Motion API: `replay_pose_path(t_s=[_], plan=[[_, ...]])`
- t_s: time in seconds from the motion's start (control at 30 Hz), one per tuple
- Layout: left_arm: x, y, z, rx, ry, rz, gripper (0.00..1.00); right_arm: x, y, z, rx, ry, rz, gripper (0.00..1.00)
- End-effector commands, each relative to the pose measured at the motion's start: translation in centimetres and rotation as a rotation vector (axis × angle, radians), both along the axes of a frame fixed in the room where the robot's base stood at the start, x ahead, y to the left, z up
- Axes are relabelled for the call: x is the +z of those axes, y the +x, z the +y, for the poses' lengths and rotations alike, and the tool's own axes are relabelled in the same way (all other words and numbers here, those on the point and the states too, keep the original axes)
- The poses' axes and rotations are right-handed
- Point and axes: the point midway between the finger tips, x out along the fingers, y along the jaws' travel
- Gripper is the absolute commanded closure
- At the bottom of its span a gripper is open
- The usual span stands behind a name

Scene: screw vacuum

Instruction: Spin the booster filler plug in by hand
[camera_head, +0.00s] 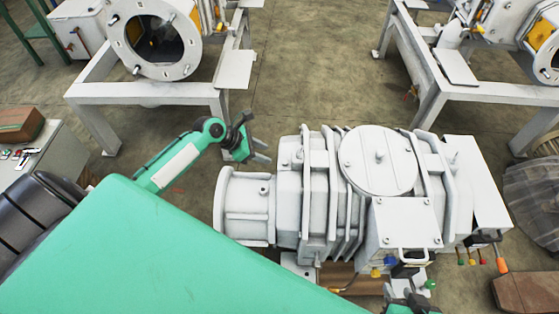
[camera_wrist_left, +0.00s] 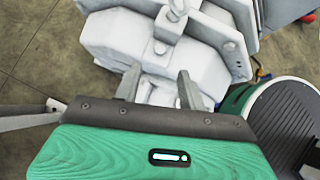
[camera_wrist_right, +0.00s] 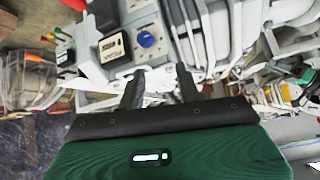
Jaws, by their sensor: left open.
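The pale grey booster pump (camera_head: 330,185) lies across the middle of the head view, with a round bolted lid (camera_head: 378,160) on top. I cannot pick out the filler plug for certain. My left gripper (camera_head: 264,148) is at the pump's far left side, open and empty. In the left wrist view, its fingers (camera_wrist_left: 158,78) point at the pump's grey casing (camera_wrist_left: 180,50), with a small fitting (camera_wrist_left: 162,47) just beyond them. My right gripper (camera_wrist_right: 158,75) appears open and empty, facing the pump's side near a blue knob (camera_wrist_right: 145,39); in the head view it is mostly out of frame.
A bolted box with a handle (camera_head: 405,222) sits on the pump's front right. Coloured fittings (camera_head: 482,262) hang at its right end. A brown block (camera_head: 527,292) lies at lower right. White frames with flanged machines (camera_head: 155,40) stand behind. Open floor (camera_head: 320,85) lies between them.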

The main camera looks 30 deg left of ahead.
Motion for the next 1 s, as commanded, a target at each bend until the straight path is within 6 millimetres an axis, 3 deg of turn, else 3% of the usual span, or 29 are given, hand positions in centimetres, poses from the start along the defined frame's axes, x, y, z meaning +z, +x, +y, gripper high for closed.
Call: replay_pose_path(t_s=[0.2, 0.5, 0.97, 1.0], plan=[[-2.8, 1.8, -2.0, 0.001, -0.001, -0.002, 0.59, -0.4, 0.9, 2.0, 0.019, 0.068, -0.123, 0.65], [-5.2, 3.3, -3.9, 0.000, 0.001, -0.001, 0.59, 0.0, 1.5, 4.0, 0.030, 0.142, -0.251, 0.65], [-5.7, 3.7, -4.3, -0.001, 0.001, -0.002, 0.59, 0.2, 1.6, 4.5, 0.032, 0.163, -0.285, 0.65], [-5.7, 3.7, -4.3, -0.001, 0.001, -0.002, 0.67, 0.2, 1.6, 4.5, 0.032, 0.163, -0.285, 0.65]])
